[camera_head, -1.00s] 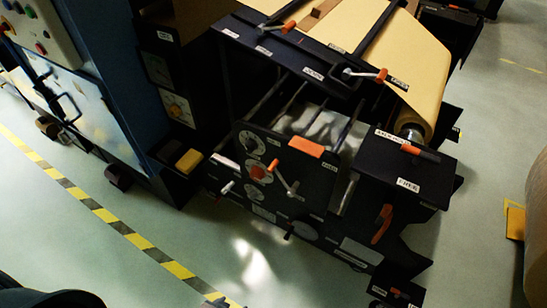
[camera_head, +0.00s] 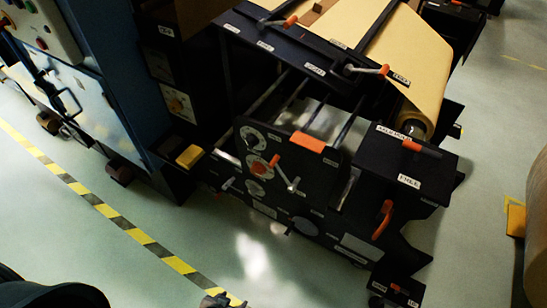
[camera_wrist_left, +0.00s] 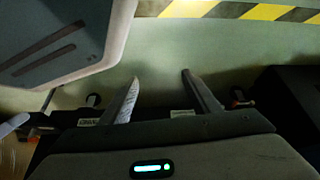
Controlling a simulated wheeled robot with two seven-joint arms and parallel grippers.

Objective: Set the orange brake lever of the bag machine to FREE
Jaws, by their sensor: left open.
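The bag machine's black end box (camera_head: 440,165) is at the right in the head view. An orange-handled lever (camera_head: 421,149) lies on its top, between a white label (camera_head: 400,131) and the FREE label (camera_head: 409,181). A second orange handle (camera_head: 384,220) is on the box's front face, below FREE. I cannot tell for certain which is the brake lever. My left gripper (camera_head: 216,301) barely shows at the bottom edge of the head view, well left of and below the box. In the left wrist view my left gripper (camera_wrist_left: 163,95) is open, with nothing between its fingers.
A front panel (camera_head: 280,175) with dials and a crank stands left of the box. A small low box (camera_head: 397,289) with an orange knob is below it. A large roll (camera_head: 538,225) is at the right edge. The floor beside the striped tape (camera_head: 125,228) is clear.

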